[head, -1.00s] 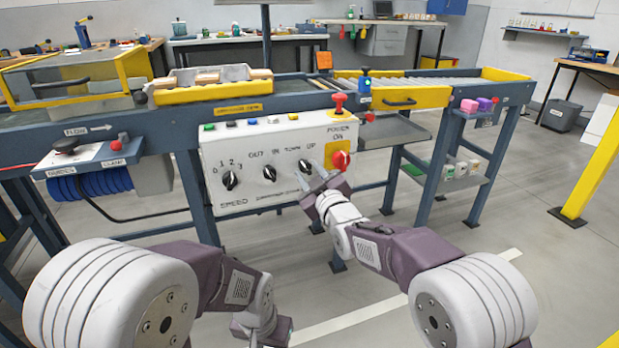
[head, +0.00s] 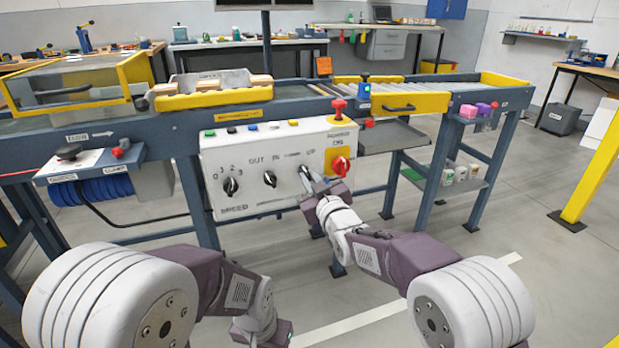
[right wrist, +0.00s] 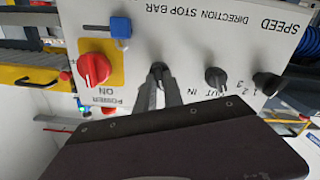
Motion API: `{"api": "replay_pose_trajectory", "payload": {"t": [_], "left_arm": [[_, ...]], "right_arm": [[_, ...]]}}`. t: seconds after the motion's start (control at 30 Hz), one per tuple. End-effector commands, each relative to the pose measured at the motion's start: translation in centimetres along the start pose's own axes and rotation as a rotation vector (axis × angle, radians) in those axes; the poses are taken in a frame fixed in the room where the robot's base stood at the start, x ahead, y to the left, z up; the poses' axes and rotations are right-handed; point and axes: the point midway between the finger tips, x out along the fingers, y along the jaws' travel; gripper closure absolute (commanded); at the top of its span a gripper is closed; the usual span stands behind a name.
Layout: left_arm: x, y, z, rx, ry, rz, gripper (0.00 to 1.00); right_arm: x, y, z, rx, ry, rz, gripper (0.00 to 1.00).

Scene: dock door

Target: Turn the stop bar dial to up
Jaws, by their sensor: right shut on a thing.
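The stop bar dial (right wrist: 158,69) is a small dark knob on the white control panel (head: 240,165), under the STOP BAR label in the right wrist view. My right gripper (head: 308,180) reaches up to the panel from below right. In the right wrist view its two grey fingers (right wrist: 160,88) are shut on the dial, one on each side. The fingers hide most of the dial and its DOWN and UP marks, so I cannot tell where its pointer stands. My left arm is low at the bottom of the head view, its fingers out of sight.
The red power switch (head: 340,166) on its yellow plate is close to the right of my right gripper. A red mushroom button (head: 338,107) stands on the panel's top. The direction dial (head: 270,179) and speed dial (head: 230,186) are to the left. The floor before the panel is clear.

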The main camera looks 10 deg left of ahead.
Motion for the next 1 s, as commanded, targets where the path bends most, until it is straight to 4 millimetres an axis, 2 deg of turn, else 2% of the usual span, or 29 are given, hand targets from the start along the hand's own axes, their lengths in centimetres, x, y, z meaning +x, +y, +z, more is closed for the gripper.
{"api": "replay_pose_trajectory", "payload": {"t": [0.6,1.0], "left_arm": [[-2.2,0.0,-0.2,0.000,0.000,0.000,0.64],[-2.9,0.1,-0.3,0.000,0.000,0.000,0.64]], "right_arm": [[0.0,0.2,0.1,0.562,-0.004,0.000,1.00],[0.0,0.3,0.2,0.792,-0.005,0.000,1.00]]}}
